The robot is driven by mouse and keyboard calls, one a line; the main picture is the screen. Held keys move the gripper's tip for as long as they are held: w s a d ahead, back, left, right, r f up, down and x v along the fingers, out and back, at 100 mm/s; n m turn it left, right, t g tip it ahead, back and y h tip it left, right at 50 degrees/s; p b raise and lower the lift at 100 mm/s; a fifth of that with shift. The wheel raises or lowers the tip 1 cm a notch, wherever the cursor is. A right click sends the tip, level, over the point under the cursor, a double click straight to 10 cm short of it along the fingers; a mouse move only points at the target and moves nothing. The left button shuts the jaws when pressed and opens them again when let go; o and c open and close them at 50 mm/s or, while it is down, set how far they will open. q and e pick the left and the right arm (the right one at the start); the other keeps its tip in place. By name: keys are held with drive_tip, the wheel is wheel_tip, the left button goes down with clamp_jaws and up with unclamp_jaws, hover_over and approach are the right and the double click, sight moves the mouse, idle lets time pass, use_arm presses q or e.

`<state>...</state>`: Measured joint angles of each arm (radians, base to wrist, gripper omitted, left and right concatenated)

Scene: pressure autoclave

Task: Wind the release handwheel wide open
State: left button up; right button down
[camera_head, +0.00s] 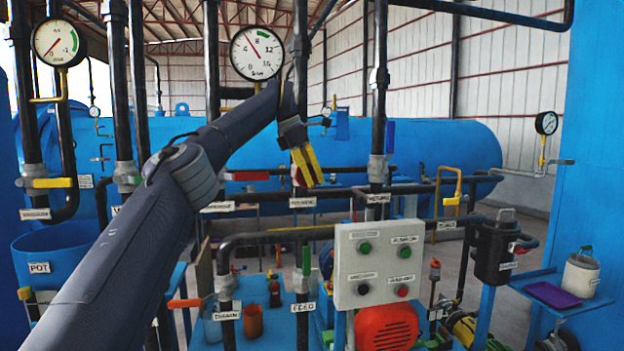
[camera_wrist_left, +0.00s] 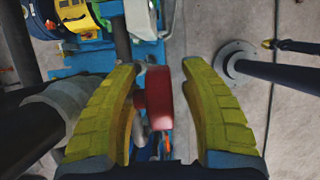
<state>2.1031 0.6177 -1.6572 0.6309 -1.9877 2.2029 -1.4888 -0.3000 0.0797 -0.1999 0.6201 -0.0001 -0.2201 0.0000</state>
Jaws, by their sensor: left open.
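My left gripper (camera_head: 309,183) points down in front of the pipework near the middle of the head view, its yellow fingers apart. In the left wrist view the open fingers (camera_wrist_left: 160,72) stand on either side of a red handwheel (camera_wrist_left: 163,98), seen edge-on. Gaps show between the wheel and both fingers, so they are apart from it. In the head view a bit of red (camera_head: 297,174) shows beside the fingers; most of the wheel is hidden behind the gripper there. My right gripper is in neither view.
A white control box (camera_head: 376,263) with green and red buttons stands below right of the gripper. A red lever (camera_head: 247,176) sits on a pipe to the left. A round gauge (camera_head: 257,53) hangs above. Black pipes run close around the gripper.

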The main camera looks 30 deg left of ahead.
use_arm(q)
clamp_jaws()
idle(0.4)
drive_tip(key=shift+r+t+h, duration=0.1)
drive_tip(key=shift+t+h, duration=0.9)
drive_tip(key=shift+h, duration=0.1)
drive_tip(key=shift+r+t+h, duration=0.15)
drive_tip(key=shift+t+h, duration=0.55)
drive_tip(key=shift+h, duration=0.05)
drive_tip(key=shift+r+t+h, duration=0.15)
drive_tip(key=shift+t+h, duration=0.55)
drive_tip(key=shift+h, duration=0.05)
